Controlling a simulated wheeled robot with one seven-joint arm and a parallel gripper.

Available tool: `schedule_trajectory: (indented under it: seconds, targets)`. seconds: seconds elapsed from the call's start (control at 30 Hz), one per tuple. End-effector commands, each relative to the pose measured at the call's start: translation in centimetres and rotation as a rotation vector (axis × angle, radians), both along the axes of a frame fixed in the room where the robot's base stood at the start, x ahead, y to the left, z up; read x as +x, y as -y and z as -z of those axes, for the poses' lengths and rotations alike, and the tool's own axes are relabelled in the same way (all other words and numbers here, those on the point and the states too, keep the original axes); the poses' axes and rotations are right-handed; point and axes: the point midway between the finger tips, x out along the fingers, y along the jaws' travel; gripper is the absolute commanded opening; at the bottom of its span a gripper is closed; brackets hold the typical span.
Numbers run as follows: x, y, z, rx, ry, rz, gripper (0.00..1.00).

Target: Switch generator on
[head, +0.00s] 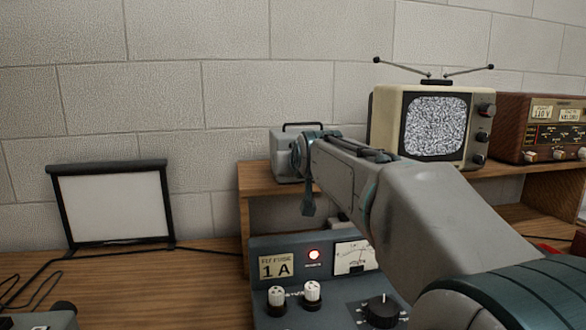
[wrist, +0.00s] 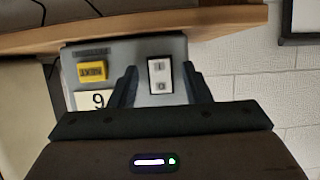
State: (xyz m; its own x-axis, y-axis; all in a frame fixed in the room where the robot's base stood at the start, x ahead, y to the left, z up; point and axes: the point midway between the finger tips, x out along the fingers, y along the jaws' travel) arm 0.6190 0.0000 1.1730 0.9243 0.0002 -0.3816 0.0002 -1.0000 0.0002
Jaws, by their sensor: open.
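A grey box with a carry handle (head: 284,155) stands on the wooden shelf, partly behind my arm. I take it for the generator, but its name is not legible. I cannot tell the switch's position. My gripper (wrist: 160,70) is open and empty, its two fingers on either side of the switch in the picture. I see no clear contact. The head view mostly hides the fingers.
A cream television (head: 387,120) with static stands right of the box. A brown instrument (head: 512,137) stands farther right. Below is a blue-grey unit (head: 262,246) with a lit red lamp, knobs and meter. A framed white screen (head: 110,207) and cables are at left.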

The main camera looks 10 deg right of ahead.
Motion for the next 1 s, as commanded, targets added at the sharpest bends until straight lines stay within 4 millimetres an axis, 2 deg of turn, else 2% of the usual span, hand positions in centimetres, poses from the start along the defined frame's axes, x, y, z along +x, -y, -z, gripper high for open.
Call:
schedule_trajectory:
  seconds: [0.1,0.13,0.27,0.3,0.57,1.0]
  targets:
    - [0.0,0.0,0.0,0.000,0.000,0.000,0.44]
    - [0.0,0.0,0.0,0.000,0.000,0.000,0.41]
    - [0.0,0.0,0.0,0.000,-0.001,0.000,0.05]
    - [0.0,0.0,0.0,0.000,-0.001,0.000,0.00]
    - [0.0,0.0,0.6,0.000,0.021,0.000,0.00]
    - [0.0,0.0,1.3,0.001,0.188,0.000,0.00]
